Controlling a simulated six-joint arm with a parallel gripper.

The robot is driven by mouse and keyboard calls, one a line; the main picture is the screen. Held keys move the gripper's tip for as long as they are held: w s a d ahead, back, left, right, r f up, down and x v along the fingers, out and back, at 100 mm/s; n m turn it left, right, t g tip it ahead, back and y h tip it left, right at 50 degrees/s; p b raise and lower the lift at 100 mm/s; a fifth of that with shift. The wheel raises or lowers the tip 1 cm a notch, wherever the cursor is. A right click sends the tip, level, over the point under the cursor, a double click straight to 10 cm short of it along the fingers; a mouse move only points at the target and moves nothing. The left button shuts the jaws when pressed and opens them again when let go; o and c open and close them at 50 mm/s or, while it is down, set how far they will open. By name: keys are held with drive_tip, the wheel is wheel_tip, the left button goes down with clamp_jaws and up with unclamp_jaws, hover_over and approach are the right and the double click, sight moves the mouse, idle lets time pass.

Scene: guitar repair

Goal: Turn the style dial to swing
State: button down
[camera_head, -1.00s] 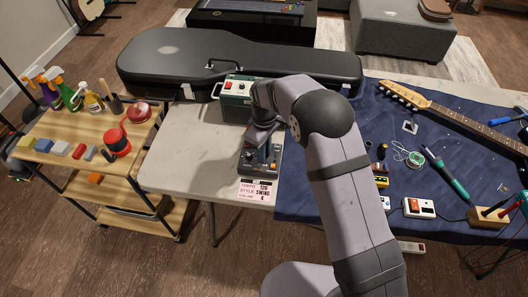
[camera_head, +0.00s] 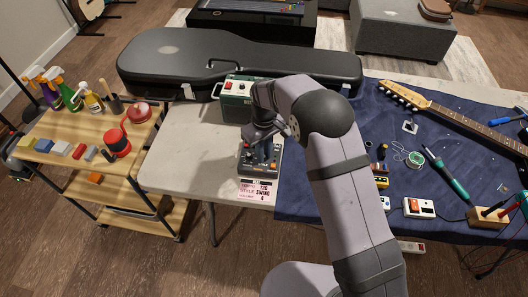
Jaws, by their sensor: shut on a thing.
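A small grey device (camera_head: 246,168) with knobs lies near the front edge of the white table, left of the blue cloth. My gripper (camera_head: 262,152) points down over its upper part. The jaws are shut on what looks like a dial of the device, which they mostly hide. The dial's pointer and markings are too small and covered to read. A pink and white card (camera_head: 258,192) at the device's front edge reads tempo 120, style swing and a 4.
A guitar neck (camera_head: 460,122) and tools lie on the blue cloth (camera_head: 330,220). Bare table is free to the left.

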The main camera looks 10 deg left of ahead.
drive_tip(key=c, duration=1.7)
unclamp_jaws()
drive_tip(key=shift+c, duration=0.2)
drive_tip(key=shift+r+b, duration=0.8)
drive_tip(key=shift+r, duration=2.85)
